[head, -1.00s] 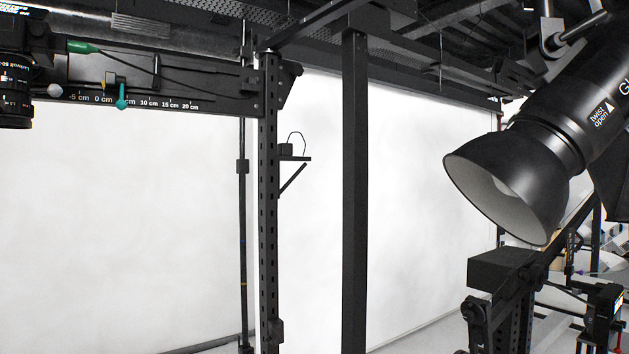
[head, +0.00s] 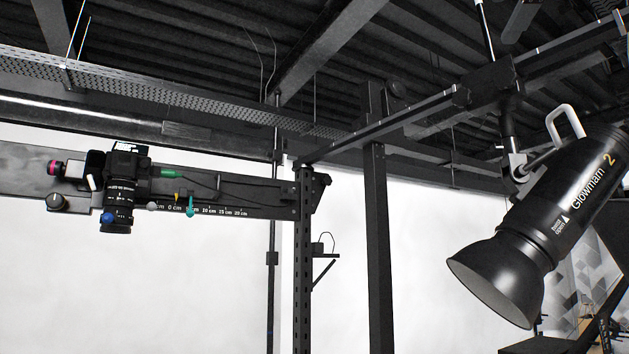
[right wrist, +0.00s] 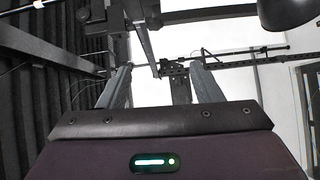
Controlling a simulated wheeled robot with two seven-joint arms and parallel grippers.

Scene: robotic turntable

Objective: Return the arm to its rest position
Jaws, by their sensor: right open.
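My right gripper (right wrist: 160,68) shows in the right wrist view. Its two grey fingers stand wide apart, with nothing between them. The dark gripper body with a lit green indicator fills the bottom of that view. Neither arm and neither gripper shows in the head view. My left gripper is in no view.
A black studio lamp (head: 535,225) hangs at the right in the head view. A camera with a lens (head: 118,205) sits on a horizontal scale rail (head: 262,199) at the left. Dark uprights (head: 378,250) stand before a white backdrop (head: 150,290). Beams (head: 330,45) cross overhead.

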